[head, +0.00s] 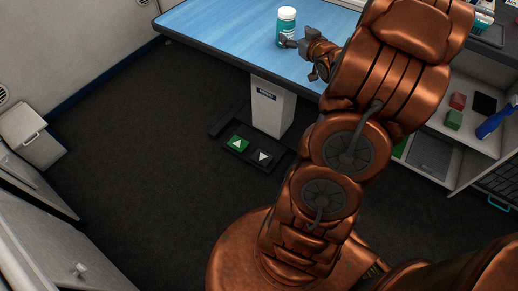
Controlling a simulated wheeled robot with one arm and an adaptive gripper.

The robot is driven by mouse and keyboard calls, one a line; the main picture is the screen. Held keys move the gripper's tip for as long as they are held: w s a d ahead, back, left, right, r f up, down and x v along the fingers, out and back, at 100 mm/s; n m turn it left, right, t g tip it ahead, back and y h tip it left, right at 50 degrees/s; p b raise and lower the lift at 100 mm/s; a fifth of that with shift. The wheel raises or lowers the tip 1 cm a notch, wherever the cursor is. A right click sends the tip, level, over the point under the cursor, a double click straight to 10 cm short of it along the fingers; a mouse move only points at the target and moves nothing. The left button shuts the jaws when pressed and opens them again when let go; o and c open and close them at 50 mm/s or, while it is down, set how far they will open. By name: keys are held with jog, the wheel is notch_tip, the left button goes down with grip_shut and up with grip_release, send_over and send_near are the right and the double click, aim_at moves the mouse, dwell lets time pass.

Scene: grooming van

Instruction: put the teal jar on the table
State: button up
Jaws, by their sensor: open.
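My gripper (285,42) is open at the jar's lower right side. One finger shows in front of the jar's base; the far finger is hidden. I cannot tell whether the finger touches the jar. My copper arm covers the right part of the table.
Below the table are a grey pedestal (270,106) and a floor pedal with green and black arrow buttons (247,149). A shelf unit (461,148) at right holds red and green blocks and a blue item. White cabinets (35,132) line the left. The dark floor between is clear.

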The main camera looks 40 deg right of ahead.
jog(key=a+f+g, duration=0.1)
jog(key=a, duration=0.1)
jog(key=a+f+g, duration=0.1)
jog(key=a+g, duration=0.1)
jog(key=a+f+g, duration=0.1)
jog(key=a+g, duration=0.1)
jog(key=a, duration=0.1)
jog(key=shift+w+n, duration=0.25)
jog(key=shift+n, duration=0.15)
jog(key=s+a+r+n+g+y, duration=0.1)
jog(key=s+a+g, duration=0.5)
jog(key=s+a, duration=0.9)
jog(key=s+a+g+y, duration=0.3)
jog(key=s+a+g, duration=0.3)
jog(key=s+a, duration=0.9)
jog(key=shift+s+a+r+n+g, duration=0.35)
jog(key=shift+a+r+n+g, duration=0.05)
jog(key=shift+a, duration=0.6)
jog(key=s+p+v, duration=0.3)
jog(key=p+v, duration=1)
jog(key=v, duration=0.1)
jog(key=shift+w+d+r+t, duration=0.25)
jog(key=shift+w+r+t, duration=0.1)
jog(key=shift+w+t, duration=0.05)
